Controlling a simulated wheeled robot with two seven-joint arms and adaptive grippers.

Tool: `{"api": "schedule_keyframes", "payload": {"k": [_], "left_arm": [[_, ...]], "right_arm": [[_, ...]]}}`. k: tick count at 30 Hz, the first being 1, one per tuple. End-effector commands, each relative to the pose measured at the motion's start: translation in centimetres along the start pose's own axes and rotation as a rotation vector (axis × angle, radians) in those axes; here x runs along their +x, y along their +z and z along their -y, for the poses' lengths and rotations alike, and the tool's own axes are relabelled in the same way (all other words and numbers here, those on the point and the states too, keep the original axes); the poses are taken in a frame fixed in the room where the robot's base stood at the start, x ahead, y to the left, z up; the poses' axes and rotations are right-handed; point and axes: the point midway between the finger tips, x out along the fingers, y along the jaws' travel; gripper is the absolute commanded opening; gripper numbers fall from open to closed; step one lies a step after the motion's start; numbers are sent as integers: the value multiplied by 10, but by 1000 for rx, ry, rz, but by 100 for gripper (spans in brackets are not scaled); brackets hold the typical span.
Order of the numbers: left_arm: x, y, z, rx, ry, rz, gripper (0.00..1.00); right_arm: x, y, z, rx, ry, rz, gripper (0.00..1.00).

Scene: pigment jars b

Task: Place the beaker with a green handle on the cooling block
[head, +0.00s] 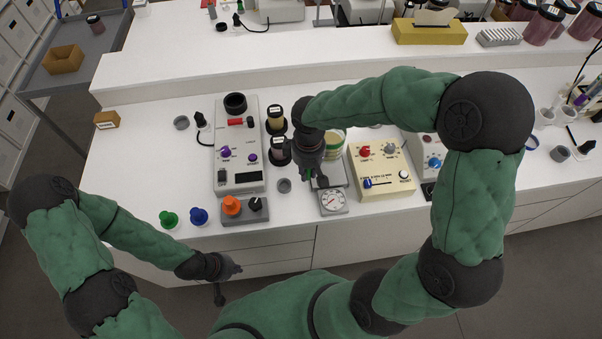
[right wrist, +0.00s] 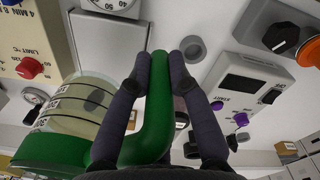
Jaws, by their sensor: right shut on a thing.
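The beaker (head: 336,143) is clear, with a green rim and pale contents, and stands near the dial scale in the head view. Its marked wall (right wrist: 85,105) fills the left of the right wrist view, with the green handle (right wrist: 158,100) beside it. My right gripper (head: 316,181) is shut on this handle, one finger on each side. I cannot tell whether the beaker touches the scale plate. A grey ridged block (head: 500,37), which looks like the cooling block, lies on the raised back shelf at right. My left gripper (head: 229,282) is open and empty before the bench front.
The dial scale (head: 333,201) is just below my right gripper. A cream control box (head: 380,168) stands to its right, a grey device (head: 238,150) to its left, with dark-lidded jars (head: 276,113) between. A yellow box (head: 430,29) and pink jars (head: 543,25) flank the ridged block.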

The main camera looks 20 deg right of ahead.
Motion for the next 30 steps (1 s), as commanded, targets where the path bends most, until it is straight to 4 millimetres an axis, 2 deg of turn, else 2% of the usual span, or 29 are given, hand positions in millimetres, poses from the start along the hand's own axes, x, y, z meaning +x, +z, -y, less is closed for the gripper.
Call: {"api": "schedule_keyframes", "payload": {"k": [21, 30], "left_arm": [[46, -2, 16, 0, 0, 0, 0], [50, -2, 18, 0, 0, 0, 0]], "right_arm": [[60, 0, 0, 2, 0, -1, 0], [65, -1, 0, 2, 1, -2, 0]]}}
